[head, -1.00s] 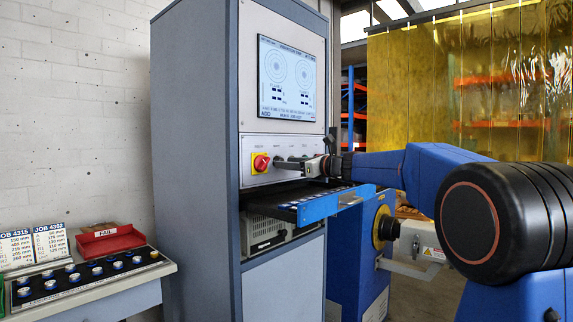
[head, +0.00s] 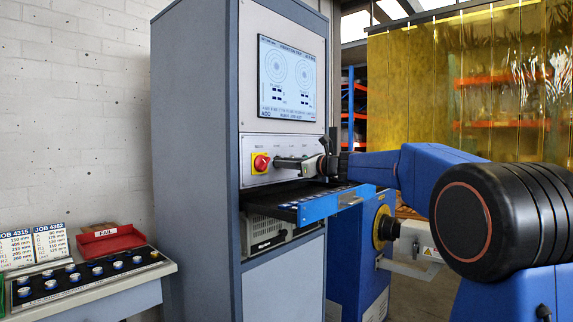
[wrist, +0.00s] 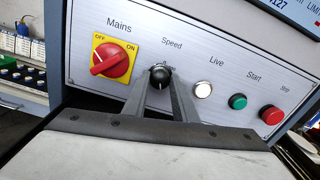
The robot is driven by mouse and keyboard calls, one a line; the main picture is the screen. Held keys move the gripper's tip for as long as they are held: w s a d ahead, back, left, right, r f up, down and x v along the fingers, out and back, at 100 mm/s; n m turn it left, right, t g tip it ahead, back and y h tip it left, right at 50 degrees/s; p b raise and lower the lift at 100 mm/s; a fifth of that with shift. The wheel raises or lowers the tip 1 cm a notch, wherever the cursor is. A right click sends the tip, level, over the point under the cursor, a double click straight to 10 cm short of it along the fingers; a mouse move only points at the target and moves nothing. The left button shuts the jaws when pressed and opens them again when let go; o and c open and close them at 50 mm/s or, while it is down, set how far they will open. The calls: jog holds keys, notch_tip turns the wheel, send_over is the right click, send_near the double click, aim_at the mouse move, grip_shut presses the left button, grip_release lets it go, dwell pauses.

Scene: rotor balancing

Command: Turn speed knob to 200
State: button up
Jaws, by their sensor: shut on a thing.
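The speed knob (wrist: 160,74) is a round black knob under the label "Speed" on the grey control panel (wrist: 215,62). A light mark shows on its face, but its number scale is too small or hidden to read. My gripper (wrist: 161,82) is shut on the knob, one finger on each side. In the head view my gripper (head: 283,163) reaches the panel from the right, just right of the red mains switch, and hides the knob. A screen (head: 287,80) sits above the panel; its figures are too small to read.
Left of the knob is the red mains switch (wrist: 110,60) on a yellow plate. To its right are the white live lamp (wrist: 203,90), green start button (wrist: 238,102) and red stop button (wrist: 271,115). A blue-fronted tray (head: 330,204) juts out below my gripper.

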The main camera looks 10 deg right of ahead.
jog(key=n, duration=2.3)
jog(key=shift+f, duration=0.15)
jog(key=shift+n, duration=0.3)
jog(key=o, duration=1)
jog(key=shift+o, duration=0.2)
